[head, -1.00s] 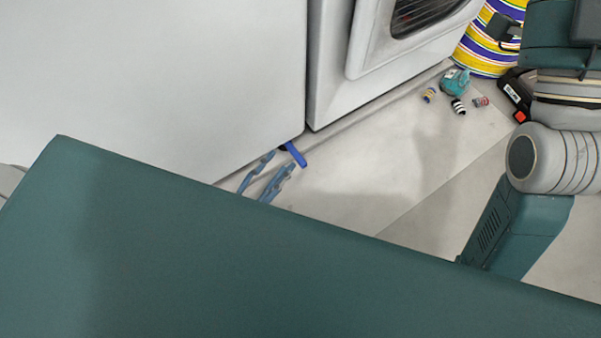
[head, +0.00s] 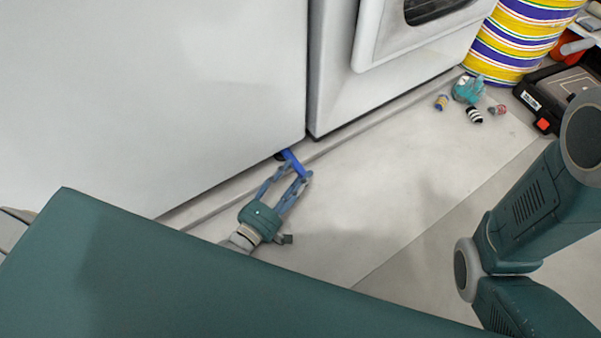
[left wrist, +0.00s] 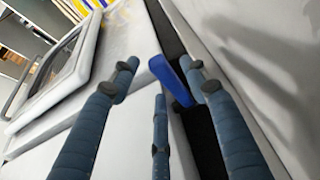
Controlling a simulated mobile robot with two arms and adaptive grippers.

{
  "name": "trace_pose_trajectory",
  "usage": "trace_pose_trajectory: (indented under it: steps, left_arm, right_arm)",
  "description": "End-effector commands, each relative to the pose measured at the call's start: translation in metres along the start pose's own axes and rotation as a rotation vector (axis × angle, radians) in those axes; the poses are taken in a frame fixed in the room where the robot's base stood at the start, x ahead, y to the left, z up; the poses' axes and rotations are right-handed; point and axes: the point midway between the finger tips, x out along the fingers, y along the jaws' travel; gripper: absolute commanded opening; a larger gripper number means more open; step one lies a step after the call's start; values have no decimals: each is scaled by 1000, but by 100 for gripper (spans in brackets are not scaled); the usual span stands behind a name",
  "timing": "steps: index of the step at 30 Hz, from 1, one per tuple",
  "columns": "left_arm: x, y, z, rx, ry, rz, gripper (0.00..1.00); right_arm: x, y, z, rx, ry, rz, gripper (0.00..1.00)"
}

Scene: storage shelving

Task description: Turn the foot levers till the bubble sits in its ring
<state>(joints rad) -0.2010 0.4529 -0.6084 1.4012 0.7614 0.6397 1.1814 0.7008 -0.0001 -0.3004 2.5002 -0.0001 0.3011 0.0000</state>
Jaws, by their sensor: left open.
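A blue foot lever (head: 291,158) sticks out at floor level from under the front corner of a large white appliance (head: 170,80). My left gripper (head: 294,172) is open low over the floor, its fingertips at the lever. In the left wrist view the lever (left wrist: 172,80) shows between the spread fingers of the left gripper (left wrist: 163,72); I cannot tell whether they touch it. The dark gap under the appliance hides the lever's root. No bubble or ring is visible. My right arm shows at the right, but its gripper is out of view.
A second white appliance with a dark window (head: 400,75) stands right of the first. A teal object (head: 467,90) and several small spools lie on the floor beyond, near a striped drum (head: 515,42) and a black case (head: 553,90). The floor between is clear.

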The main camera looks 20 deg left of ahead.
Motion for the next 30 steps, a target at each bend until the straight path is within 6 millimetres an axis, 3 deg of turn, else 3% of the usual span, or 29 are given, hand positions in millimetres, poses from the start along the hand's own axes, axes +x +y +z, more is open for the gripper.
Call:
trace_pose_trajectory:
  steps: [6, 16, 17, 24, 30]
  left_arm:
    - [24, -1, 0, 0, 1, 1, 46]
    - [28, 0, 0, 0, 0, -1, 46]
    - [28, 0, 0, 0, 0, -1, 44]
    - [28, 0, 0, 0, 0, -1, 0]
    - [29, 0, -2, -1, 4, -1, 0]
  right_arm:
    - [-12, -2, -4, 0, -1, 0, 40]
    - [-12, -3, -4, 0, 0, -1, 40]
    - [-12, -3, -4, 0, 0, -1, 40]
    - [-12, -3, -4, 0, -1, -1, 40]
    - [-12, -3, -4, 0, -1, 0, 40]
